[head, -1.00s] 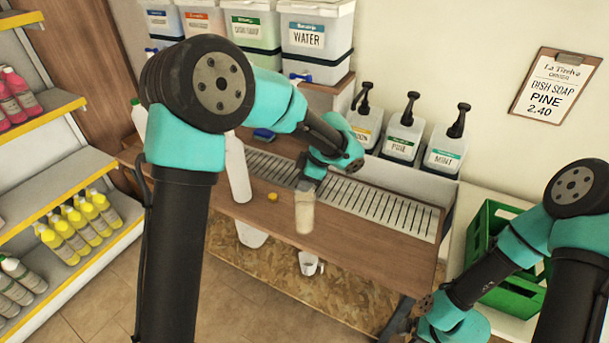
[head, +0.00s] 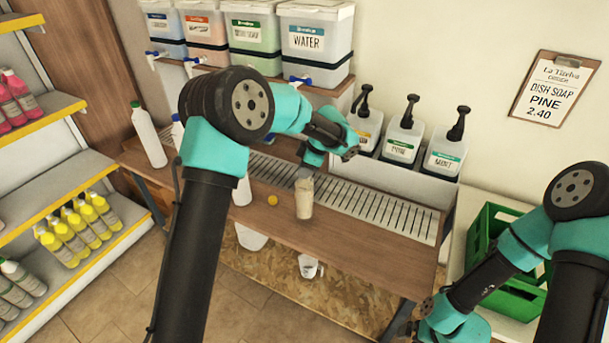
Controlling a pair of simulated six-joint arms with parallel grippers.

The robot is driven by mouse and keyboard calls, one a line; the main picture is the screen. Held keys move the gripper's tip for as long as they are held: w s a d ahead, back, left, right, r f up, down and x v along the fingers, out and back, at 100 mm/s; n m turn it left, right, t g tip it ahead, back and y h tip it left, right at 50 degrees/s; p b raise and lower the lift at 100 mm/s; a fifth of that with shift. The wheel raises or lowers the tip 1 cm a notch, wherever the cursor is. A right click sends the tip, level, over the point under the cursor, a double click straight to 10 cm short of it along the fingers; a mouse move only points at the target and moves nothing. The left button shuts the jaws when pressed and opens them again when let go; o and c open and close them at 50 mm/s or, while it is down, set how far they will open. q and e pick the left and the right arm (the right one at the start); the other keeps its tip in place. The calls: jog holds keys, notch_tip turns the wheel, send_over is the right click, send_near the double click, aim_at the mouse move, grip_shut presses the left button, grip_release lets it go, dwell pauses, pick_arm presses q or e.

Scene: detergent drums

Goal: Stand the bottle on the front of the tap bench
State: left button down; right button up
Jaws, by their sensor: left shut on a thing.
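A small pale beige bottle (head: 304,203) is upright over the wooden top of the tap bench (head: 345,233), in front of the slotted drain grate. My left gripper (head: 304,180) is shut on its upper part, with the wrist above and behind it. I cannot tell whether the bottle's base touches the wood. My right gripper (head: 424,322) is low at the lower right, beyond the bench's right end. Its fingers are too unclear to tell open from shut.
A yellow cap (head: 272,200) lies left of the bottle. A white bottle (head: 242,192) is partly hidden by my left arm; another (head: 148,138) stands at the bench's left end. Pump dispensers (head: 403,140) stand behind the grate (head: 385,208). A green crate (head: 487,225) is at right.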

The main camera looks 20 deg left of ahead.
pick_arm(q)
jog(key=shift+f, duration=1.3)
jog(key=c, duration=0.9)
grip_release()
jog(key=v, duration=1.2)
